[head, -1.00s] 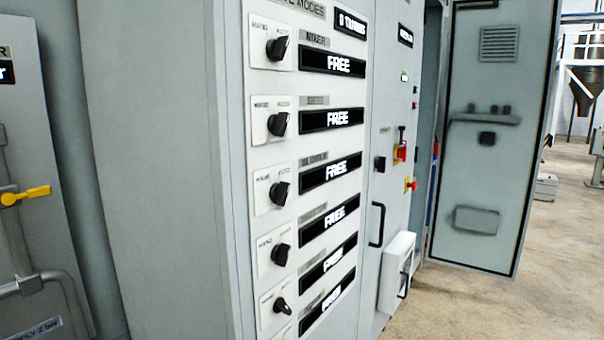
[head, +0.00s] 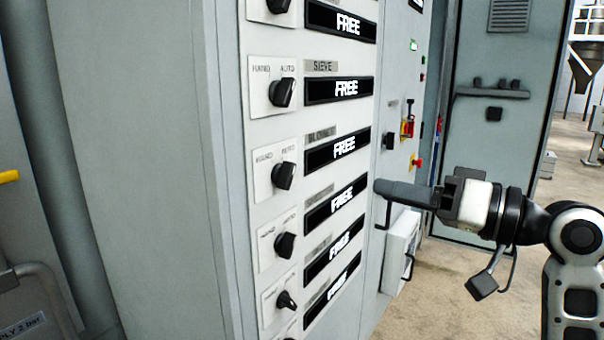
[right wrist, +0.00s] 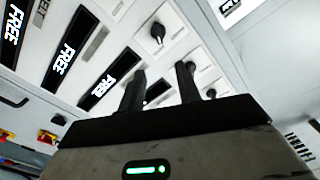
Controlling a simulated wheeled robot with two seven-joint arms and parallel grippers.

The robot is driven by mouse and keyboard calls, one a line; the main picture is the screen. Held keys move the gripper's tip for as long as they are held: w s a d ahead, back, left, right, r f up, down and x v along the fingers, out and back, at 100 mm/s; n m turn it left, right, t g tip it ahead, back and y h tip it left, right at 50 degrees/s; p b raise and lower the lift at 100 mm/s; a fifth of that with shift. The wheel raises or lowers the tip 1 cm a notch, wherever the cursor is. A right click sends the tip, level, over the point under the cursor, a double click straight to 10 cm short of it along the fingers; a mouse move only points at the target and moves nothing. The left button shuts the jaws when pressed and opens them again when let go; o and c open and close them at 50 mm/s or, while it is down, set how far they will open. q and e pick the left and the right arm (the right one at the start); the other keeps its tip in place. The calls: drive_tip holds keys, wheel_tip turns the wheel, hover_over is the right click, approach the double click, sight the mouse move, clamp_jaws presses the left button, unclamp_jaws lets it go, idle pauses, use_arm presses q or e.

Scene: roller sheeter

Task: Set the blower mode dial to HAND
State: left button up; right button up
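The blower mode dial (head: 283,176) is a black knob on a white plate, in the row labelled BLOWER, with HAND at its upper left and AUTO at its upper right. Its pointer appears turned toward AUTO. Dials (right wrist: 157,32) show beyond the fingers there; I cannot tell which is the blower's. My left gripper is out of view.
Similar dials sit above, such as the sieve dial (head: 282,92), and below (head: 284,244). A black door handle (head: 384,212), a red-yellow switch (head: 408,127) and a white box (head: 400,252) are on the cabinet to the right. Open floor lies right of it.

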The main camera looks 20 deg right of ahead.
sight(294, 171)
drive_tip(key=p+x, duration=0.2)
drive_tip(key=x, duration=1.3)
drive_tip(key=shift+w+a+f+p, duration=0.1)
drive_tip(key=shift+w+a+p, duration=0.15)
drive_tip(key=shift+p, duration=0.15)
drive_tip(key=shift+d, duration=0.1)
clamp_jaws()
